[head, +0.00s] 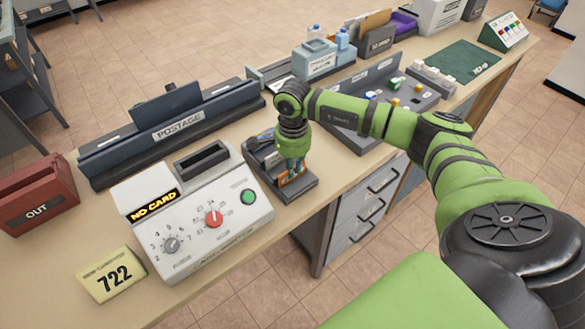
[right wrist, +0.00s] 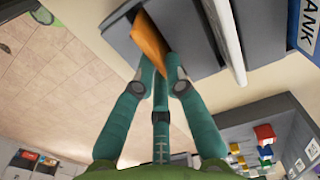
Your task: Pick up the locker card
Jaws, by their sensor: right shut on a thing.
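An orange card (right wrist: 150,38), which I take for the locker card, is between the fingertips of my right gripper (right wrist: 161,75) in the right wrist view. Its lower end is at the fingers and its upper end leans against a grey slotted holder (right wrist: 195,20). In the head view my right gripper (head: 292,165) points down over the dark card holder (head: 304,191), with a bit of the orange card (head: 287,180) showing below it. The gripper is shut on the card. Any print on the card cannot be read. My left gripper is not in view.
A white machine (head: 195,215) reading NO CARD, with knobs and a green button, stands just left of the holder. A yellow 722 sign (head: 111,275), a red OUT box (head: 37,195) and a POSTAGE rack (head: 165,135) are also left. A sorting tray (head: 375,105) is right.

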